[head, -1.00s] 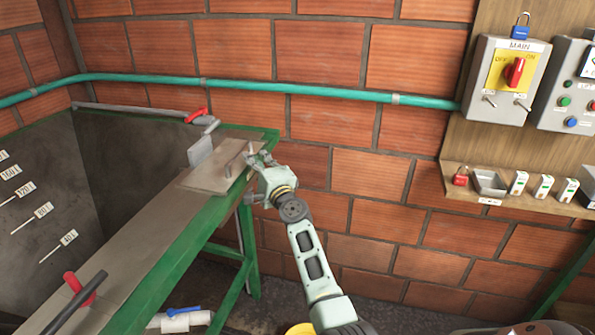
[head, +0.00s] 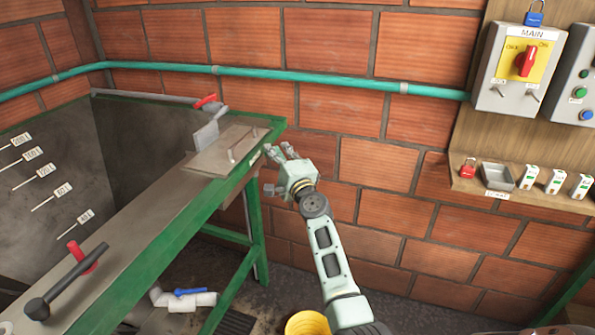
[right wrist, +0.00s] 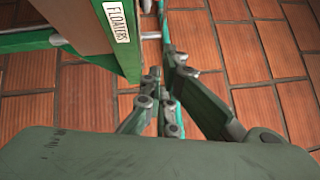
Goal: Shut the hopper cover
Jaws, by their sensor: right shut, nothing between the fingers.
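The hopper cover looks to be the flat grey metal plate (head: 212,156) with a bar handle (head: 242,143), at the far end of the green-framed metal channel. It lies flat on the top; I cannot tell whether any opening beneath is left uncovered. My right gripper (head: 280,152) is just right of the green frame edge, apart from the cover and handle. Its fingers are shut and empty; they also show in the right wrist view (right wrist: 165,103), below a "FLOATERS" label (right wrist: 117,22). The cover is not recognisable there. My left gripper is not in view.
An upright grey plate (head: 205,136) and a red-handled valve (head: 206,101) stand beside the cover. A black lever (head: 65,284) is at the near left. A brick wall with a green pipe (head: 320,78) is behind. A yellow bucket (head: 306,325) is on the floor.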

